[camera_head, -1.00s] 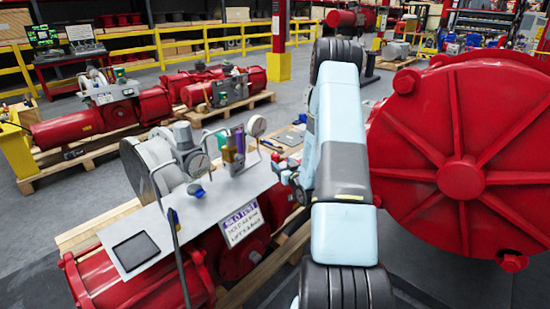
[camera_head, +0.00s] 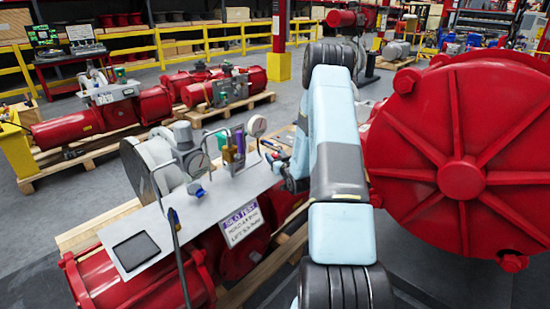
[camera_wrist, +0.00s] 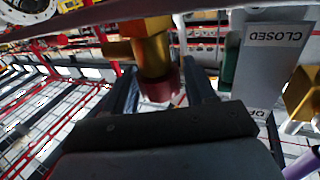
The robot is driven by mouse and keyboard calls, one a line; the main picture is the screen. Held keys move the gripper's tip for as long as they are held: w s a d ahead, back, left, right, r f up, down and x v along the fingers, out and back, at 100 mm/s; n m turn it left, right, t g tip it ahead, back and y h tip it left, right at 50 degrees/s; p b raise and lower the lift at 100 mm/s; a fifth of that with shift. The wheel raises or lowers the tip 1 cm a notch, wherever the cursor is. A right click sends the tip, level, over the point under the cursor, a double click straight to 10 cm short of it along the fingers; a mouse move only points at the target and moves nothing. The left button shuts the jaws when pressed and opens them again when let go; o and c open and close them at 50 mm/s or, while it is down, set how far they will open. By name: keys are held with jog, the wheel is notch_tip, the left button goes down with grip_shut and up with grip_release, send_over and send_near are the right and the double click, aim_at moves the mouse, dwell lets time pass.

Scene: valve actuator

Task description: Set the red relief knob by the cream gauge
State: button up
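The red relief knob (camera_wrist: 160,88) shows in the wrist view, at the end of a brass fitting (camera_wrist: 152,48). My gripper (camera_wrist: 161,90) has one dark finger on each side of the knob, with gaps between, so it looks open. Whether the fingers overlap the knob in depth is hard to tell. In the head view the cream gauge (camera_head: 256,126) stands on a thin stem at the right end of the grey plate. My gripper (camera_head: 284,178) is just right of that plate, partly hidden by my arm. The knob cannot be made out in the head view.
A "CLOSED" label (camera_wrist: 275,38) is right of my gripper. A large red drum (camera_head: 460,160) stands at right.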

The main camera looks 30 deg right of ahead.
jog(key=c, duration=0.7)
jog(key=shift+n+y, duration=1.3)
jog(key=shift+y, duration=0.7)
jog(key=o, duration=1)
jog(key=shift+c, duration=0.2)
jog(key=s+d, duration=0.2)
jog(key=s, duration=1.1)
jog(key=shift+s+d, duration=0.3)
jog(key=shift+d, duration=0.05)
